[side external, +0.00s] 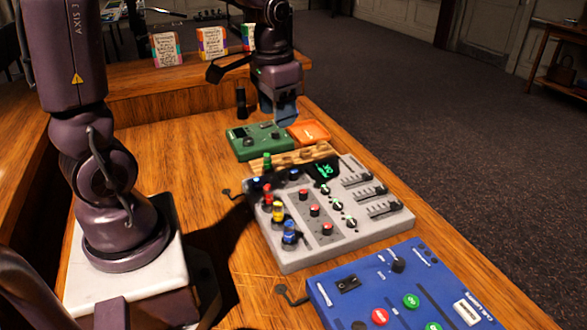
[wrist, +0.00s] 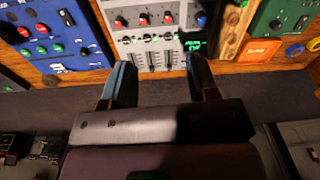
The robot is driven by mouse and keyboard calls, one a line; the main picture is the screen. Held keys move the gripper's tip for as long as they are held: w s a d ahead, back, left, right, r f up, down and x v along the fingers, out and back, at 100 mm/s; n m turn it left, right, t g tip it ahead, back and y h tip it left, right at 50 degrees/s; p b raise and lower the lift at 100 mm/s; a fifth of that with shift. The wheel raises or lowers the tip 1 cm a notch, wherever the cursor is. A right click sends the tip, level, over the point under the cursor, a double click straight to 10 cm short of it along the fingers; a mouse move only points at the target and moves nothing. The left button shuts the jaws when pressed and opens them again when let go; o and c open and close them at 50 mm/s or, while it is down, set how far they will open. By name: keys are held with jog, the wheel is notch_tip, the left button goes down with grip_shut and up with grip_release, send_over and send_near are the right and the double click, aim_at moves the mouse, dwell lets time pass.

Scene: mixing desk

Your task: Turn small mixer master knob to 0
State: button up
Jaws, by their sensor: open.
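A grey mixer (side external: 330,215) lies in the middle of the desk, with coloured knobs on the left, sliders (side external: 370,190) on the right and a small green-lit display (side external: 325,170). It also shows at the top of the wrist view (wrist: 150,40), with red-topped knobs and sliders. A smaller green unit (side external: 258,141) with dark knobs lies behind it. I cannot tell which knob is the master knob; labels are too small to read. My gripper (side external: 284,112) is above the far end of the desk, near the green unit. Its fingers (wrist: 162,84) are apart and empty in the wrist view.
A blue panel (side external: 400,285) with red and green buttons is at the front. An orange pad (side external: 309,132) lies right of the green unit, and a wooden strip (side external: 296,158) with round pieces lies between green and grey units. Several cards (side external: 211,42) stand at the back.

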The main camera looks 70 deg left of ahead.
aim_at(294, 170)
jog(key=w+a+f+m+g, duration=0.1)
jog(key=w+a+f+m, duration=0.7)
jog(key=a+f, duration=0.25)
jog(key=shift+h, duration=0.5)
notch_tip(294, 170, down, 12)
jog(key=shift+s+r, duration=0.1)
jog(key=c, duration=0.9)
